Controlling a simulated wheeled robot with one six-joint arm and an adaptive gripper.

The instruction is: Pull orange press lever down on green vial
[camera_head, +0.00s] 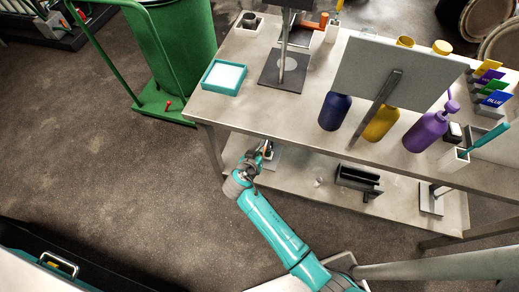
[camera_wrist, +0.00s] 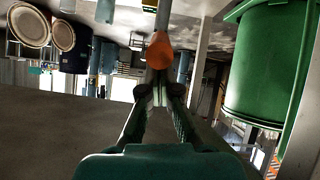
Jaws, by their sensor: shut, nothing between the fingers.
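In the wrist view, a rounded orange piece (camera_wrist: 160,50), which looks like the end of a press lever, is just beyond my fingertips (camera_wrist: 158,92). A pale rod (camera_wrist: 163,14) lines up with it. My fingers are shut with nothing between them; I cannot tell whether they touch the orange piece. In the head view my gripper (camera_head: 266,152) is at the bench's front edge, beside a small pale base on the lower shelf. An orange handle (camera_head: 308,23) shows by a column stand (camera_head: 282,68) on the bench top. I cannot make out the green vial clearly.
The bench top (camera_head: 235,112) overhangs the lower shelf (camera_head: 310,205). A black holder (camera_head: 358,180) stands on that shelf. A teal tray (camera_head: 224,76), a grey panel (camera_head: 395,72) and bottles stand above. A green bin (camera_head: 180,45) is to the left.

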